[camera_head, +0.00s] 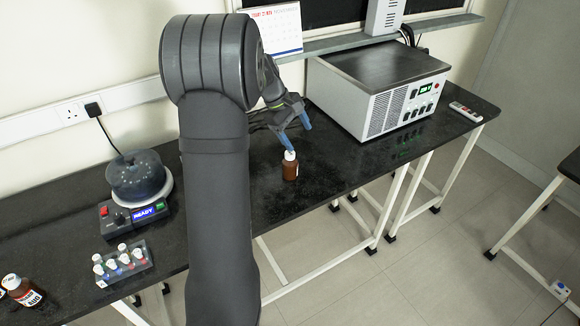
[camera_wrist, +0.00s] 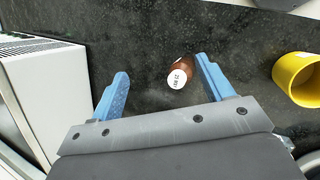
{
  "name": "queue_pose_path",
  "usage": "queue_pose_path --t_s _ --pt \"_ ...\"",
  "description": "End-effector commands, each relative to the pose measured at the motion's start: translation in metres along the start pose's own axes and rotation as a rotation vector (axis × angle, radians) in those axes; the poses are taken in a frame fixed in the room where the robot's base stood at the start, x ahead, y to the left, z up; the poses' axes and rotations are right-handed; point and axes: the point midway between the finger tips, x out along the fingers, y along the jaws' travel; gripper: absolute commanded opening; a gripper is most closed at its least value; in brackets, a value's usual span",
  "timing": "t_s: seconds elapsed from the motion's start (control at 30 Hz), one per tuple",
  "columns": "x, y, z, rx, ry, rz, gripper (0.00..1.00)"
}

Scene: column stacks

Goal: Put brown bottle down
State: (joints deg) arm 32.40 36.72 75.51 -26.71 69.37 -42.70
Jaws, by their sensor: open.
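A small brown bottle with a white cap (camera_head: 290,169) stands upright on the black bench top (camera_head: 330,165), near its front edge. My gripper (camera_head: 295,133) is just above it with its blue fingers open. In the wrist view the bottle's printed white cap (camera_wrist: 178,79) shows between the spread fingers of my gripper (camera_wrist: 161,67), closer to the right finger. A gap shows on both sides, and nothing is held.
A grey instrument box (camera_head: 380,90) stands right of my gripper. A round dark device on a base (camera_head: 138,180) and a rack of small vials (camera_head: 122,264) are to the left. A yellow cup-like object (camera_wrist: 300,80) shows in the wrist view. The bench right of the bottle is clear.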

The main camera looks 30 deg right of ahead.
Motion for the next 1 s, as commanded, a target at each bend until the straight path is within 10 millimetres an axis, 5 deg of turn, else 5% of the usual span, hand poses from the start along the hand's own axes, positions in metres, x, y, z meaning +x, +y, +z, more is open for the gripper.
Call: queue_pose_path --t_s 0.27,0.77,1.0 --pt "-0.009 -0.013 0.007 -0.484 -0.254 0.361 0.73" --pt "-0.05 -0.049 -0.037 -1.193 -0.508 0.819 0.73" --pt "0.018 -0.065 -0.059 -1.18 -0.505 0.802 0.73"
